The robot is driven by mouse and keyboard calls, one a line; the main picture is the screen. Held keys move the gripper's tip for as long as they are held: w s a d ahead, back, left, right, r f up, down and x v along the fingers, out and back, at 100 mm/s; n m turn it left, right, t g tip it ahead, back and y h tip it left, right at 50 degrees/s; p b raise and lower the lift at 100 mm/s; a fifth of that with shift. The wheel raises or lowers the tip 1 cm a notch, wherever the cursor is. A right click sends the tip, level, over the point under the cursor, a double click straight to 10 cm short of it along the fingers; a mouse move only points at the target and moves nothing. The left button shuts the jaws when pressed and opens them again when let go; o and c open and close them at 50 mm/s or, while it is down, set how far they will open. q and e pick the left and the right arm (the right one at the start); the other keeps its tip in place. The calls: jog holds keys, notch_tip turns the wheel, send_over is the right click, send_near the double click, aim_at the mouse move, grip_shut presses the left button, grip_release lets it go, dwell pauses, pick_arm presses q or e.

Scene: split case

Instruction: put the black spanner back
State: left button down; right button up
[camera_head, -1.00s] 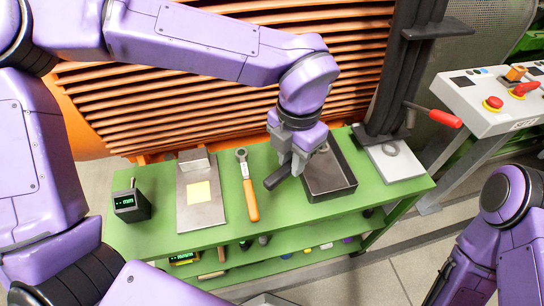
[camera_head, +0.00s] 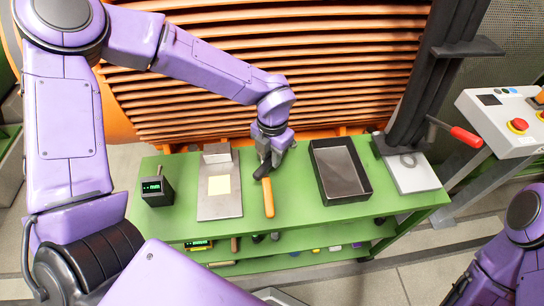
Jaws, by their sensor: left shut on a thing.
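My left gripper (camera_head: 266,158) is shut on the black spanner (camera_head: 261,172), whose dark end sticks out below the fingers toward the lower left. The rest of it is hidden by the gripper. It is over the head end of an orange-handled tool (camera_head: 268,199) on the green bench; I cannot tell whether they touch. The tool's head is hidden behind the gripper and the spanner. A dark open tray (camera_head: 368,186) stands to the right and looks empty. My right arm shows at the lower right, but its gripper is out of view.
On the green bench (camera_head: 290,206), a metal plate with a yellow note (camera_head: 219,186) and a small black display box (camera_head: 157,192) are at left. A grey plate with a ring (camera_head: 410,178) is at right. A red-handled lever (camera_head: 466,137) juts out behind. Orange slats stand close behind.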

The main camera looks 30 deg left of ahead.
pick_arm(q)
jog(key=shift+f, duration=0.85)
jog(key=shift+f, duration=0.1)
jog(key=shift+f, duration=0.4)
jog(key=c, duration=0.9)
grip_release()
jog(key=shift+c, duration=0.2)
notch_tip(320, 180, up, 13)
jog(key=shift+w, duration=0.15)
